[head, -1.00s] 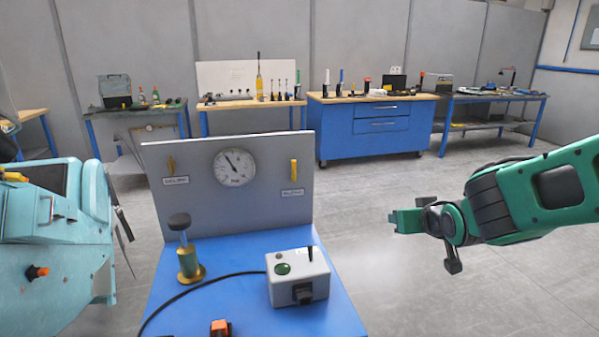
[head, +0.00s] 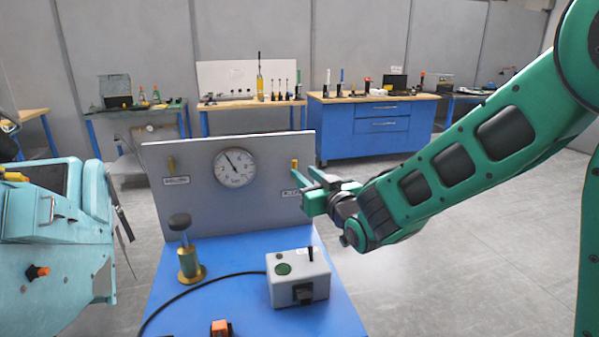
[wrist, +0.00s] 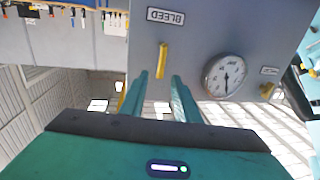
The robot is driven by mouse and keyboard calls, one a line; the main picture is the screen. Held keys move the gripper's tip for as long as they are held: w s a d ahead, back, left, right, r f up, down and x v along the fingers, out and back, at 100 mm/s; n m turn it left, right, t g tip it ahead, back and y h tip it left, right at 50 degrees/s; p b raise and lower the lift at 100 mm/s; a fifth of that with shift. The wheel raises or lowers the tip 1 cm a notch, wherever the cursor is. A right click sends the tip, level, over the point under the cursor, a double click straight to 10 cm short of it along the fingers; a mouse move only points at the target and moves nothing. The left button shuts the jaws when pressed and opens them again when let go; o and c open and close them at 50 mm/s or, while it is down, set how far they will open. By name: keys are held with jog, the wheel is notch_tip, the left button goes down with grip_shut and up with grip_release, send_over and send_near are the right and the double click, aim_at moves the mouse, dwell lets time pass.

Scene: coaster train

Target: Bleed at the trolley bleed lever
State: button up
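The bleed lever is a thin yellow handle (head: 295,163) at the right of the grey panel (head: 225,200), partly hidden by my gripper in the head view. In the wrist view, which is upside down, the lever (wrist: 163,58) stands upright beside its BLEED label (wrist: 166,16). My gripper (head: 304,190) is in front of the panel's right side. It is open, and its two green fingers (wrist: 160,78) show a gap with the lever's near end in line with it. I cannot tell whether they touch. The round gauge (head: 234,167) has its needle pointing upper left.
A second yellow lever (head: 171,165) is at the panel's left. On the blue bench top (head: 240,255) stand a brass post with a dark knob (head: 188,255) and a grey switch box (head: 298,280) with a cable. A teal machine (head: 50,255) is at the left. Floor is clear at the right.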

jog(key=shift+x, duration=2.35)
grip_shut()
